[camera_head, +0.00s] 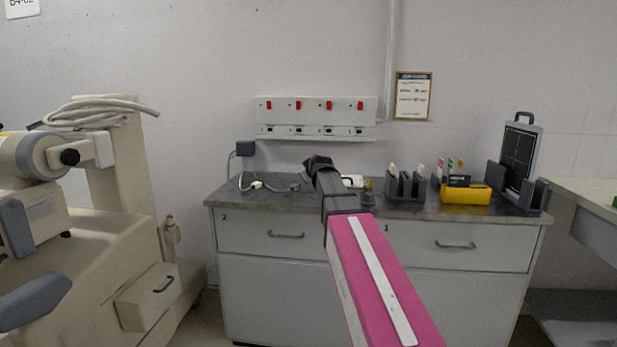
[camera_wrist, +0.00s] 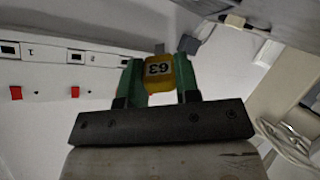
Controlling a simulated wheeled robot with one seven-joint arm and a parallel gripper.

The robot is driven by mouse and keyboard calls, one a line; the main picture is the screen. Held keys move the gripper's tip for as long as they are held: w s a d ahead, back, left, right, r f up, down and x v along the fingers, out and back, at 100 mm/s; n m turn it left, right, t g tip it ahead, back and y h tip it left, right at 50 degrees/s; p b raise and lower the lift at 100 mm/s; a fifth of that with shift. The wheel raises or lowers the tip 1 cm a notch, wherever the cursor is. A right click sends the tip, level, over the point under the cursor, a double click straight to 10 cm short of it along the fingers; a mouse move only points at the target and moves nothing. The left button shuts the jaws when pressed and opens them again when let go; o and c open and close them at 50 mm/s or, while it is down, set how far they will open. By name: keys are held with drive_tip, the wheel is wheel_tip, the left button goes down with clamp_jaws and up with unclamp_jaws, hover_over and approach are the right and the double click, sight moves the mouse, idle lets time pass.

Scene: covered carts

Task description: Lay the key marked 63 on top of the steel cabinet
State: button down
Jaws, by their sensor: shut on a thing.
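A yellow key tag marked 63 (camera_wrist: 158,72) sits between the two green fingers of my gripper (camera_wrist: 159,80) in the wrist view, and its number appears upside down. My gripper is shut on it. In the head view, my gripper (camera_head: 318,162) is a dark shape over the back of the counter of a pale drawer cabinet (camera_head: 290,265). The key cannot be made out there. The cabinet has a grey top (camera_head: 228,194) and drawers marked 2 and 1. I cannot tell whether it is the steel cabinet of the task.
A wall panel with red switches (camera_head: 316,115) hangs behind the counter. Grey racks (camera_head: 404,188), a yellow box (camera_head: 465,194) and an upright dark panel (camera_head: 519,157) stand on its right. A beige machine (camera_head: 90,250) stands left.

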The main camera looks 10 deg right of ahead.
sight(307, 199)
drive_tip(key=m, duration=0.1)
drive_tip(key=w+f+m+g+y, duration=0.1)
drive_tip(key=m, duration=0.3)
drive_tip(key=shift+w+a+f, duration=0.3)
drive_tip(key=shift+f, duration=3.3)
drive_tip(key=shift+f, duration=0.5)
